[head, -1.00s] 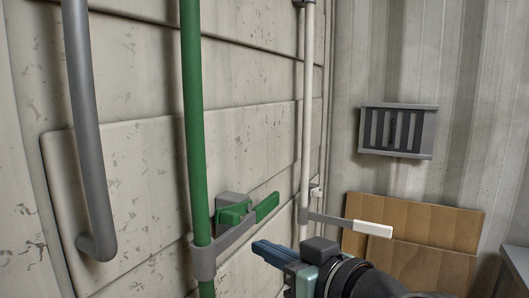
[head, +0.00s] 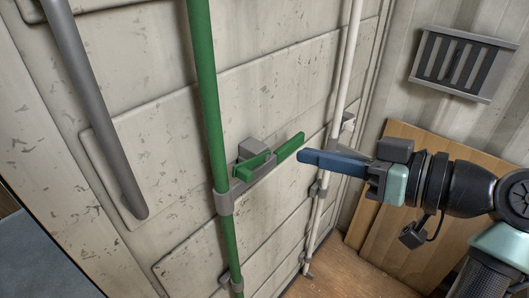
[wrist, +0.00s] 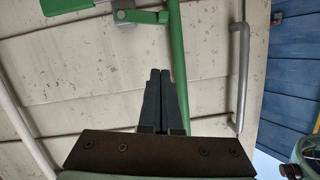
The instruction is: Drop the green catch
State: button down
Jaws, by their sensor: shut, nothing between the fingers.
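The green catch (head: 252,165) sits on a grey bracket (head: 250,147) on the container door, beside the tall green rod (head: 207,90). A lever with a green grip (head: 290,147) runs from the rod past the catch, up to the right. In the wrist view the catch (wrist: 145,16) shows near the top edge, with the green grip (wrist: 66,4) to its left. My gripper (head: 303,157) is shut and empty, its blue fingers pointing left, close to the grip's free end in the picture; I cannot tell whether they touch. In the wrist view the shut fingertips (wrist: 159,72) lie below the catch.
A grey door handle (head: 90,110) is at the left. A white rod (head: 345,75) stands behind my gripper; its lever is mostly hidden. A vent (head: 462,63) is on the right wall above wooden boards (head: 400,135). The wooden floor (head: 335,272) shows below.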

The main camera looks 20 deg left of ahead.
jog(key=shift+a, duration=0.1)
jog(key=p, duration=0.3)
send_near(238, 165)
jog(key=w+a+r, duration=0.2)
jog(key=a+r, duration=0.2)
jog(key=a, duration=0.1)
jog(key=shift+s+f+p, duration=0.1)
jog(key=shift+f+p, duration=0.65)
jog(key=shift+f, duration=1.65)
jog(key=shift+s+f+n+b, duration=0.15)
jog(key=shift+f+n+b, duration=0.15)
jog(key=shift+b, duration=0.65)
